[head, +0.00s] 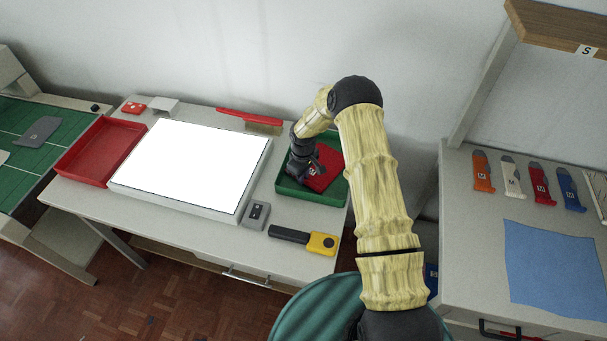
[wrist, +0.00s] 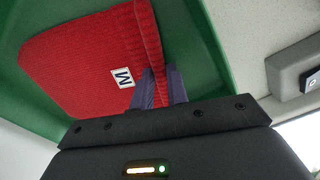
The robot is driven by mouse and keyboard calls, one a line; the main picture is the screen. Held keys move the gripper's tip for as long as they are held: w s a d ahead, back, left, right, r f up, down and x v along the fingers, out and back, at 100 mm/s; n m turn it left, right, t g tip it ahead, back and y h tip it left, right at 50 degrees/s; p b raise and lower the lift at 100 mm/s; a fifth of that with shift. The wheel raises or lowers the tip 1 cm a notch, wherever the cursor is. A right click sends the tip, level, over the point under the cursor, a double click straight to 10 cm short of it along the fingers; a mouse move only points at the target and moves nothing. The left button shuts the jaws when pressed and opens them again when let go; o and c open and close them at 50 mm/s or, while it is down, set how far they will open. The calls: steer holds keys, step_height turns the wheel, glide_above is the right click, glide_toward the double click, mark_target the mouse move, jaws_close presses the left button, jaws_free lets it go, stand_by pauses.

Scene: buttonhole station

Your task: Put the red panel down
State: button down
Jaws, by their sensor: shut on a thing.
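The red panel (head: 322,176) is a knitted red cloth piece with a white label marked M. It is at the green tray (head: 340,198) on the right part of the table in the head view. My gripper (head: 303,170) is at the panel's left side there, partly hidden by my arm. In the wrist view the red panel (wrist: 85,62) spreads over the green tray (wrist: 225,65), with a raised fold at its right edge. My gripper (wrist: 160,88) is shut on that fold. I cannot tell whether the panel touches the tray floor.
A bright white light panel (head: 190,165) fills the table's middle, with a red tray (head: 75,163) to its left. A small grey box (head: 256,214) and a yellow-black tool (head: 305,240) lie in front of the green tray. A red-handled brush (head: 250,121) lies behind.

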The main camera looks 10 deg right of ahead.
steer(key=shift+d+f, duration=0.1)
steer(key=shift+s, duration=0.15)
steer(key=c, duration=1.4)
jaws_free()
steer(key=shift+r, duration=0.25)
step_height(320, 180, up, 12)
steer(key=b, duration=0.2)
steer(key=shift+f+b, duration=0.15)
steer(key=shift+b, duration=0.15)
